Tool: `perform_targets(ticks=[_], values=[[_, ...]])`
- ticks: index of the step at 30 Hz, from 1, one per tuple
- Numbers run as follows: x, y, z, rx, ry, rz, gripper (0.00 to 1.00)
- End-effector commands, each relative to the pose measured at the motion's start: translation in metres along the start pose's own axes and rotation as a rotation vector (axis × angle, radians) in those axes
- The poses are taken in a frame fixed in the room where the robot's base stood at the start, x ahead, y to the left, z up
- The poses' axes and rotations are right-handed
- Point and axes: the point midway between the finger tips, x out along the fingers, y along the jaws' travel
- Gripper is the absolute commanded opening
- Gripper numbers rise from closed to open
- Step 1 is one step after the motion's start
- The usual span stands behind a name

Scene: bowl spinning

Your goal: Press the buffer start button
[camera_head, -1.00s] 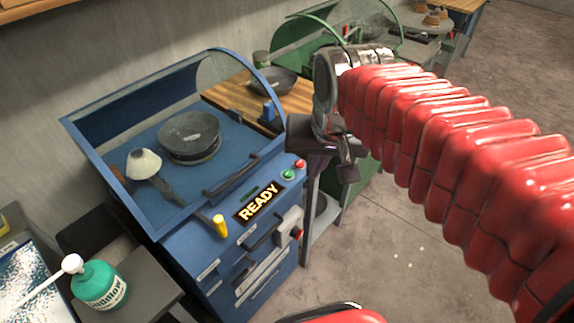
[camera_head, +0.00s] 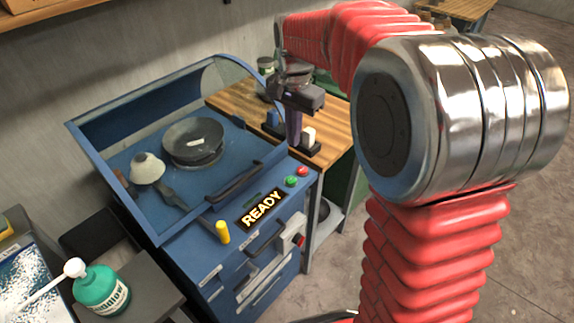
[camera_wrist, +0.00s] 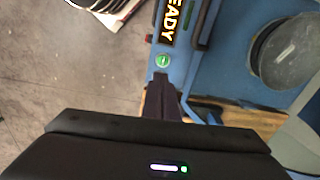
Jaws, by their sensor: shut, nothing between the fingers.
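The blue buffer machine (camera_head: 245,275) has a lit READY display (camera_head: 260,207) on its front panel. A round green button (camera_head: 291,182) sits to the right of the display, with a red button (camera_head: 302,171) just beyond it. My gripper (camera_head: 294,146) points down behind the panel's right corner, above the green button in the picture and apart from it. In the wrist view, the green button (camera_wrist: 162,61) lies just past the dark fingertips (camera_wrist: 163,80). The fingers are together and empty. Which button starts the buffer is not labelled legibly.
A dark bowl (camera_head: 186,154) sits inside the machine beside a white cone-shaped pad (camera_head: 147,168). A yellow-handled lever (camera_head: 222,231) stands on the panel. A green bottle (camera_head: 101,293) stands at lower left.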

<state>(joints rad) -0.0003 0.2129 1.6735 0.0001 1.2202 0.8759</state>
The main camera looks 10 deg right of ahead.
Motion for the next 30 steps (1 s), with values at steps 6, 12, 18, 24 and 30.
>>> perform_targets(ticks=[6, 12, 18, 24, 30], values=[[0.015, -0.013, -0.011, 0.064, -0.021, 0.027, 0.00], [0.015, -0.014, -0.011, 0.070, -0.021, 0.028, 0.00], [0.016, -0.013, -0.011, 0.069, -0.022, 0.028, 0.00], [0.028, -0.013, -0.011, 0.069, -0.022, 0.029, 0.00], [0.055, -0.012, -0.010, 0.068, -0.023, 0.030, 0.00]])
